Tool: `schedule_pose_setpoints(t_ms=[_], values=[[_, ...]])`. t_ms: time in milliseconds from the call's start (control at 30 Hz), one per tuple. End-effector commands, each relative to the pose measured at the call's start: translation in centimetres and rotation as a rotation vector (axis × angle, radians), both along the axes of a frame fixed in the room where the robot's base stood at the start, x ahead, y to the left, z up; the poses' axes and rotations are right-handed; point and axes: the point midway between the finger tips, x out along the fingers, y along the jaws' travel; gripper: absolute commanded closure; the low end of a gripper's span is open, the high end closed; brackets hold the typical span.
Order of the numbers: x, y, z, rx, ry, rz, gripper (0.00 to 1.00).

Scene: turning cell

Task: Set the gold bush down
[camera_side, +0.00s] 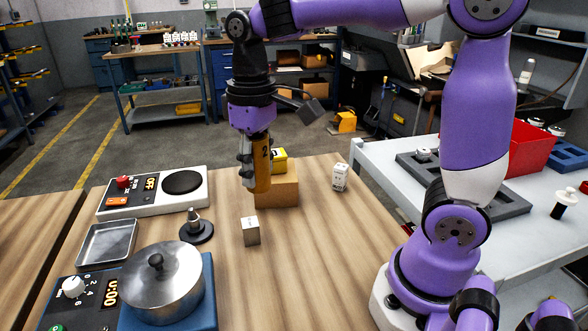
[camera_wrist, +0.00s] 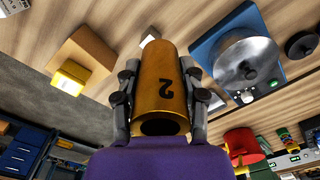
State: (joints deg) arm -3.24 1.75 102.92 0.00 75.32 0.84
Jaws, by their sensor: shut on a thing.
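The gold bush (camera_wrist: 163,75) is a hollow cylinder marked with a black 2. My gripper (camera_wrist: 163,100) is shut on it, with one finger on each side in the wrist view. In the side view my gripper (camera_side: 254,160) hangs above the wooden table (camera_side: 320,270), and the bush (camera_side: 263,171) shows upright in the fingers. It overlaps the left part of a cardboard-brown block (camera_side: 284,190) in that view. Whether its lower end touches anything, I cannot tell.
A yellow item (camera_side: 279,157) sits on the brown block. A white die-like block (camera_side: 340,177) stands right, a small pale cube (camera_side: 251,231) in front. A dark-based peg (camera_side: 196,230), metal tray (camera_side: 108,243), hotplate (camera_side: 155,192) and lidded pot (camera_side: 162,285) stand left. Front right of the table is clear.

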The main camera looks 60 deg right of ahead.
Motion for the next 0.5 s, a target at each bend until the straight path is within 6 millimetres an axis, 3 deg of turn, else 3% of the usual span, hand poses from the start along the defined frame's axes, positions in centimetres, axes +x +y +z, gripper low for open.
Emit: schedule_pose_setpoints(t_ms=[133,500], values=[[0.59,-1.57,0.38,0.000,0.000,-0.042,1.00],[0.60,-1.61,0.38,0.000,0.000,-0.043,1.00]])
